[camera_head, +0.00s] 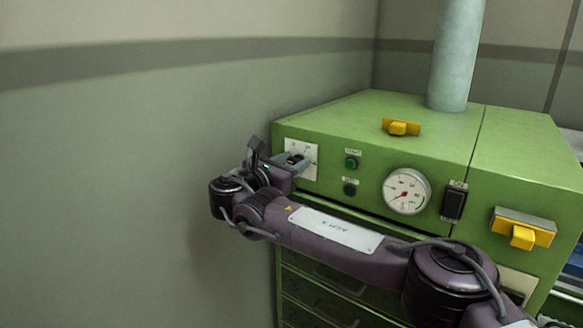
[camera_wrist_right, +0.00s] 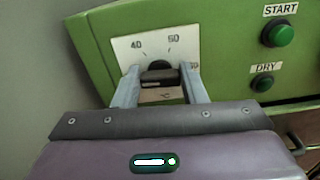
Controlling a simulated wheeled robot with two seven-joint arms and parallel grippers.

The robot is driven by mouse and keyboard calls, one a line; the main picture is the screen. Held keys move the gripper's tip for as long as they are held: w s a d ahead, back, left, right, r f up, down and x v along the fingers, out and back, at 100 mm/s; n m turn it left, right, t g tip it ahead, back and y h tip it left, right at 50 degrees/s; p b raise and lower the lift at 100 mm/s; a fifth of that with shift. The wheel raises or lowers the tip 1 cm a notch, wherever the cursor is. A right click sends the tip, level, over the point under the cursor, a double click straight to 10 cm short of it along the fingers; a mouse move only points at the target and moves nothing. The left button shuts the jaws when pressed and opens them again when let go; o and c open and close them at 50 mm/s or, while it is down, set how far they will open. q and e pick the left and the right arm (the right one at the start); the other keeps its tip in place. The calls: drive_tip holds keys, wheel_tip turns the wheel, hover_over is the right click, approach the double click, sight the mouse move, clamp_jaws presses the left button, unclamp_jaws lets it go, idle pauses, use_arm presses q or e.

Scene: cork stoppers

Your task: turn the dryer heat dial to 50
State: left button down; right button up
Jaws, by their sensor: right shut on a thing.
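The heat dial (camera_wrist_right: 158,77) is a dark knob on a white plate (camera_wrist_right: 126,46) at the left end of the green dryer's front. A mark at the right edge is partly hidden by a finger. My right gripper (camera_wrist_right: 161,74) has one finger on each side of the knob and is shut on it. In the head view the right gripper (camera_head: 294,162) meets the plate (camera_head: 310,150) and hides most of the dial. I cannot tell which number the dial points to. My left gripper is not in view.
The green dryer (camera_head: 350,120) carries a green START button (camera_head: 351,163), a dark DRY button (camera_head: 349,189), a round gauge (camera_head: 406,191), a black switch (camera_head: 453,204) and yellow handles (camera_head: 522,236). A grey pipe (camera_head: 455,55) rises behind. A wall stands close on the left.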

use_arm(q)
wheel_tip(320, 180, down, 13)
drive_tip(key=b, duration=1.2)
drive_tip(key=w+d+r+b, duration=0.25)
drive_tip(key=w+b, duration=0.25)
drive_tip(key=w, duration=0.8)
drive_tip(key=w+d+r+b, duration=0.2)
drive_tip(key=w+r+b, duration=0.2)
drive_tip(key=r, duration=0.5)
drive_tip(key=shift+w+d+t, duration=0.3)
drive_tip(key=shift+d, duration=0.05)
use_arm(e)
drive_tip(key=shift+s+d+f+m, duration=0.1)
drive_tip(key=shift+f+m, duration=0.1)
drive_tip(key=shift+m, duration=3.65)
drive_tip(key=shift+w+a+f+m, duration=0.1)
drive_tip(key=shift+f+m, duration=0.05)
drive_tip(key=shift+m, duration=3.65)
drive_tip(key=shift+s+d+f+m, duration=0.1)
drive_tip(key=shift+f+m, duration=0.1)
drive_tip(key=shift+m, duration=3.65)
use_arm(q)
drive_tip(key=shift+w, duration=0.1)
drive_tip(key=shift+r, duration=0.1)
use_arm(e)
drive_tip(key=o, duration=1)
drive_tip(key=shift+r, duration=0.1)
drive_tip(key=shift+s, duration=0.1)
